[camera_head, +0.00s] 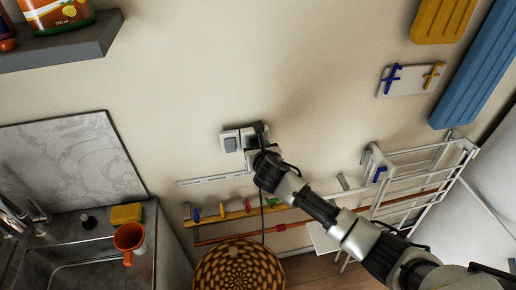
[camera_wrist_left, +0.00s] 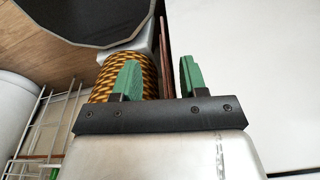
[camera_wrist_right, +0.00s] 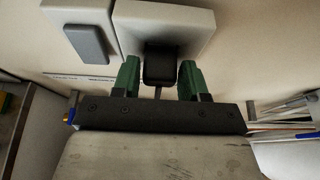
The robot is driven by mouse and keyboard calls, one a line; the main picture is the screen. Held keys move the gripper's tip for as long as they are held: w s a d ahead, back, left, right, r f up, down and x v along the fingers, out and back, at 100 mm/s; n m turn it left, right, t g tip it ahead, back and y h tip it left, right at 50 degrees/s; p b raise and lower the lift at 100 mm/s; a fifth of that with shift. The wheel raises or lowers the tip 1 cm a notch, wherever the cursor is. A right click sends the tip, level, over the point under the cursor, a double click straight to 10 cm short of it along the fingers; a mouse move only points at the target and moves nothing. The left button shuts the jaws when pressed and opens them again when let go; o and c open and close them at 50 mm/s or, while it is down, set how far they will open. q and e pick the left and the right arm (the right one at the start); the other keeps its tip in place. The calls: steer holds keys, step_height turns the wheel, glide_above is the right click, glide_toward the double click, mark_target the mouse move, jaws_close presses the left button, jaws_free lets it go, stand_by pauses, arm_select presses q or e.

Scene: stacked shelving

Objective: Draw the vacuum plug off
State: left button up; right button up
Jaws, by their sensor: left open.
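The black vacuum plug (camera_wrist_right: 160,64) sits in a white wall socket (camera_wrist_right: 188,22) and fills much of the gap between the green fingers of my right gripper (camera_wrist_right: 159,80). Whether the fingers press on it is unclear. In the head view my right gripper (camera_head: 258,150) is at the socket and mostly covers it, and a dark cord (camera_head: 262,215) hangs below. My left gripper (camera_wrist_left: 160,78) shows only in its wrist view, open, with nothing between its fingers.
A wall switch (camera_head: 230,142) is left of the socket. Below are a rail with coloured hooks (camera_head: 221,212) and a patterned basket (camera_head: 238,270). A white drying rack (camera_head: 405,180) stands right, a sink (camera_head: 80,268) with an orange mug (camera_head: 130,238) left.

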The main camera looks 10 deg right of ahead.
steer(key=c, duration=0.5)
steer(key=shift+s+f, duration=0.1)
steer(key=shift+c, duration=0.2)
steer(key=shift+s, duration=0.1)
steer(key=shift+s, duration=0.3)
steer(key=shift+s, duration=0.3)
steer(key=shift+s, duration=0.95)
